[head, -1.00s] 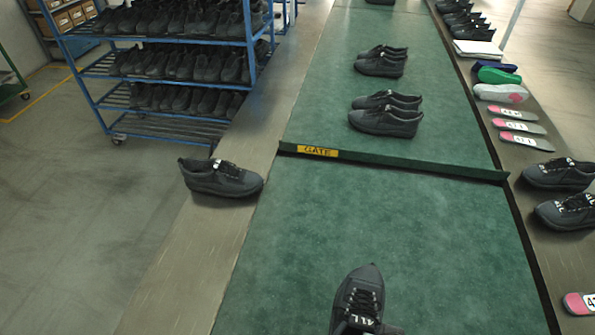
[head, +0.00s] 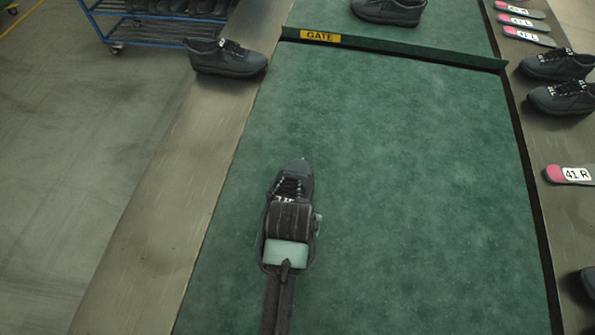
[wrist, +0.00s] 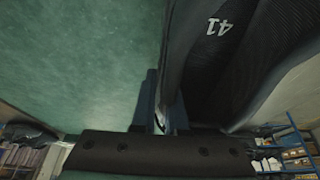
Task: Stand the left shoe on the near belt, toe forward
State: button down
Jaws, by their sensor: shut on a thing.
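My gripper (head: 290,215) is shut on a dark grey lace-up shoe (head: 291,180) over the near part of the green belt (head: 400,180). The shoe's toe points up the picture, toward the gate. The gripper hides most of the heel and opening. In the wrist view the fingers (wrist: 163,115) pinch the shoe's edge, and its dark side with an upside-down "41" (wrist: 222,25) fills the right. The shoe looks upright; I cannot tell whether its sole touches the belt.
A green gate bar (head: 420,52) with a yellow "GATE" label crosses the belt. A single dark shoe (head: 228,60) stands on the left ledge. Shoes (head: 562,97) and insoles (head: 570,174) lie on the right ledge. The belt around the held shoe is clear.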

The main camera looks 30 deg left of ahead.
jog(key=shift+f, duration=2.75)
jog(key=shift+f, duration=0.15)
jog(key=c, duration=0.9)
grip_release()
jog(key=shift+s, duration=0.1)
jog(key=shift+c, duration=0.2)
jog(key=shift+r, duration=0.25)
jog(key=p+v, duration=0.1)
jog(key=v, duration=1)
jog(key=shift+s+d+r, duration=0.15)
jog(key=shift+s+r, duration=0.1)
jog(key=shift+r, duration=0.1)
